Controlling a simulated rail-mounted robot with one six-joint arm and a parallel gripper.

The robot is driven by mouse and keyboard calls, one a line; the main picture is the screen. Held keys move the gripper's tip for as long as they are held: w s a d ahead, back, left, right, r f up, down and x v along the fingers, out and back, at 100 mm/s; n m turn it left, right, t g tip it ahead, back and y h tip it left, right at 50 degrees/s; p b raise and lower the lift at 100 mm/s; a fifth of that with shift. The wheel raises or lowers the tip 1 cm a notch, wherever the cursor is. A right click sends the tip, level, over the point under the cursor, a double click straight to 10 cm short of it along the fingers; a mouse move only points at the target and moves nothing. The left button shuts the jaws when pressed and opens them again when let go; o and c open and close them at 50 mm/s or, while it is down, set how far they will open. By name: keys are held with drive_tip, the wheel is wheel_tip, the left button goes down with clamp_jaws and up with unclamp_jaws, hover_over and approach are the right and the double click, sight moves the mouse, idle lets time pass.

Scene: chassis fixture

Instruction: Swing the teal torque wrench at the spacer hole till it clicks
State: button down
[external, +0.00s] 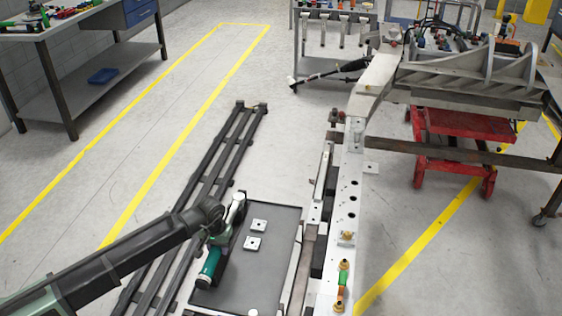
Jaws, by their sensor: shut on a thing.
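The teal torque wrench (210,262) is at the left side of a dark tray (270,285). Its teal grip points down and left, and a pale metal part reaches up and right. My gripper (226,226) is shut on the wrench near its middle; the fingers are small and partly hidden by my wrist. The pale chassis rail (349,178) runs to the right of the tray, with several dark holes in its top. The wrench is apart from the rail. I cannot tell which hole is the spacer hole. Brass-coloured fittings (346,238) stand on the rail's near part.
Two square plates with holes (259,225) lie on the tray. Dark floor rails (200,190) run beside it. A black-handled tool (330,73) sticks out left from the far chassis end. A red lift cart (455,150) stands right. The floor at left is mostly clear.

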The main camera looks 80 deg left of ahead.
drive_tip(key=shift+r, duration=0.1)
wheel_tip(320, 180, up, 7)
drive_tip(key=p, duration=0.7)
